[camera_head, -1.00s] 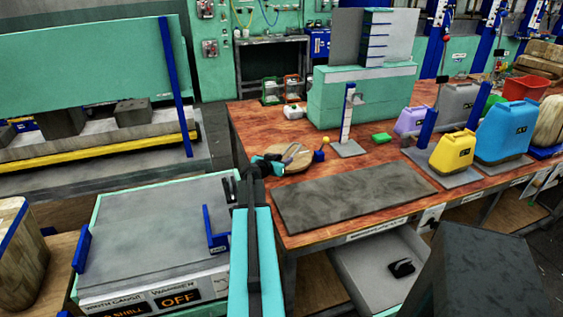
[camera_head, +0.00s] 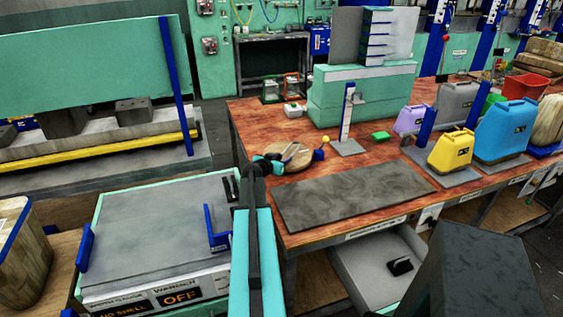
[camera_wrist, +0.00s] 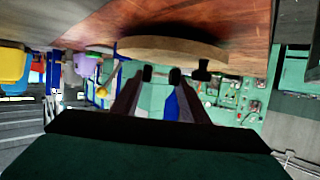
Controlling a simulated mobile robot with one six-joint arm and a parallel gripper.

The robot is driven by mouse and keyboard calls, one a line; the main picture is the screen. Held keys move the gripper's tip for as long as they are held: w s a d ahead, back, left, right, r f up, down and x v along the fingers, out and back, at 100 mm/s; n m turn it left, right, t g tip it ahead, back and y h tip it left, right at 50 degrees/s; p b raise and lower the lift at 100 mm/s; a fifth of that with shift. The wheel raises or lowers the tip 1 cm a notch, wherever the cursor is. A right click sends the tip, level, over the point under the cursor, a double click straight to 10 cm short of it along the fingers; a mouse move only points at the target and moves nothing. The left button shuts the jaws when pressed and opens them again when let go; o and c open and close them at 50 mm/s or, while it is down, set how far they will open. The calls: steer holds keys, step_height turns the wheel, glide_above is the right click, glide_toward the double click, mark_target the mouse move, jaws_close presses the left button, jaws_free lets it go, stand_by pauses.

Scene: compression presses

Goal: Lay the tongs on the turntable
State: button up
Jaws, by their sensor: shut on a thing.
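The turntable (camera_head: 311,160) is a round wooden disc on the red-brown workbench, near its left edge. In the wrist view, the turntable (camera_wrist: 175,47) appears as a pale disc edge just ahead of the fingers. My gripper (camera_head: 270,163) is at the turntable's left side in the head view, shut on the tongs (camera_head: 291,152). The tongs are small and greyish, with their slim arms over the disc. Whether they touch the disc is unclear. In the wrist view, my gripper (camera_wrist: 160,75) shows two dark tips close to the disc; the tongs are hard to separate from the fingers there.
A small post with a yellow ball (camera_head: 326,139) stands right beside the turntable. A dark grey mat (camera_head: 350,194) lies in front of it. A blue-and-grey post stand (camera_head: 347,120) and a green press block (camera_head: 360,95) stand behind. Yellow and blue jugs stand at right.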

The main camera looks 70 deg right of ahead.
steer(key=shift+f+p, duration=0.3)
steer(key=shift+f, duration=0.55)
steer(key=shift+f+b, duration=0.2)
steer(key=shift+b, duration=0.15)
steer(key=o, duration=1)
steer(key=shift+c, duration=0.2)
steer(key=shift+r+p, duration=0.25)
steer(key=shift+p, duration=0.2)
steer(key=shift+a+b, duration=0.45)
steer(key=shift+a, duration=0.3)
steer(key=b+v, duration=0.3)
steer(key=v, duration=0.7)
steer(key=shift+a+r, duration=0.2)
steer(key=shift+r, duration=0.05)
steer(key=shift+w, duration=0.15)
